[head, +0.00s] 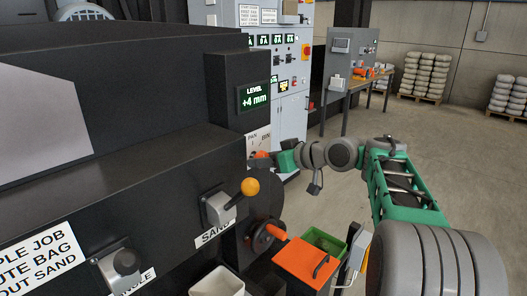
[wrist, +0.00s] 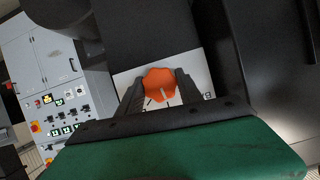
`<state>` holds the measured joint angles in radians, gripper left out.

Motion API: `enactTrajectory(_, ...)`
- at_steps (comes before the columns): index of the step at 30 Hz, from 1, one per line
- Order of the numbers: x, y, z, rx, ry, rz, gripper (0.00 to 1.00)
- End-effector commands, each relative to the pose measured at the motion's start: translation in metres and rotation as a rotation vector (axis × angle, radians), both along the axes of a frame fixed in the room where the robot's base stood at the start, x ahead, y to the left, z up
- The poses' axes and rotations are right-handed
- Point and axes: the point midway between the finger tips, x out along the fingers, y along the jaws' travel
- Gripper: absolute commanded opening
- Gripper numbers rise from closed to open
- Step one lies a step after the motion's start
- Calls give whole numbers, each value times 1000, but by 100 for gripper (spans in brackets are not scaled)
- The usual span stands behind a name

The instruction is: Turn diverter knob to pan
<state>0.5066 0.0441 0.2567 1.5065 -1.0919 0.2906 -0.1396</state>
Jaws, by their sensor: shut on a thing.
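The diverter knob is an orange lobed knob (wrist: 160,85) with a pale pointer mark, seen in the wrist view on a white label plate (wrist: 125,79). In the head view the plate (head: 254,137) reads PAN at left and BIN at right, and the knob (head: 261,154) shows just below it. My gripper (wrist: 160,92) is shut on the knob, with one dark finger on each side. In the head view my gripper (head: 277,159) reaches the panel from the right. The fingers and the green gripper body cover part of the plate, so the exact pointer setting is hard to tell.
A display (head: 253,96) above the plate reads LEVEL +4 mm. Below are a lever with a yellow ball (head: 250,186), an orange-rimmed handwheel (head: 268,236), an orange lid (head: 306,262) and a white container (head: 219,283). A control cabinet (head: 295,120) stands behind. Open floor lies at right.

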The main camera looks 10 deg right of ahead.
Motion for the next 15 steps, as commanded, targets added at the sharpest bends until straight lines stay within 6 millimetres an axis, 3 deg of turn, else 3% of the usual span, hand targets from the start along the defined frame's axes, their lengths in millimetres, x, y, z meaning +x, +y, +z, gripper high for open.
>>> enactTrajectory(15,0,0,0,118,85,0,2)
